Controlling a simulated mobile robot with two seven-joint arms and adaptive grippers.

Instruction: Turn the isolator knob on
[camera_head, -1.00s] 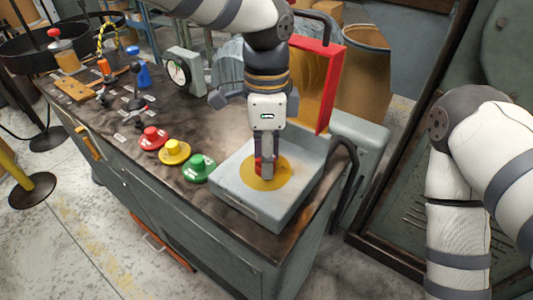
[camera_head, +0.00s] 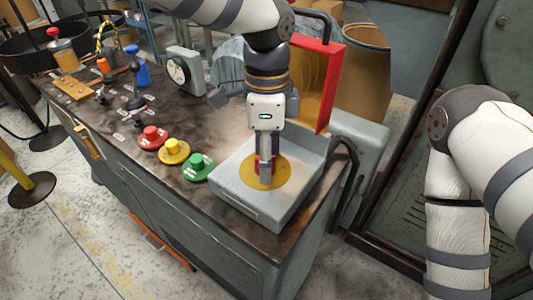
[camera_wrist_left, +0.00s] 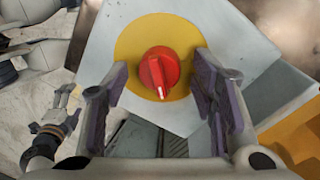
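The isolator knob (camera_wrist_left: 158,73) is a red round knob with a raised grip bar and a white pointer mark, which points down in the wrist view. It sits on a yellow disc (camera_wrist_left: 128,45) on top of a pale grey box (camera_head: 235,190) at the near right end of the bench. My left gripper (camera_head: 265,178) points down over the disc. In the wrist view its fingers (camera_wrist_left: 160,75) are apart on both sides of the knob, with gaps showing. The head view mostly hides the knob behind the fingers.
The box's red-edged cover (camera_head: 327,85) stands open behind the gripper. Red (camera_head: 152,138), yellow (camera_head: 174,151) and green (camera_head: 198,167) buttons lie left of the box.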

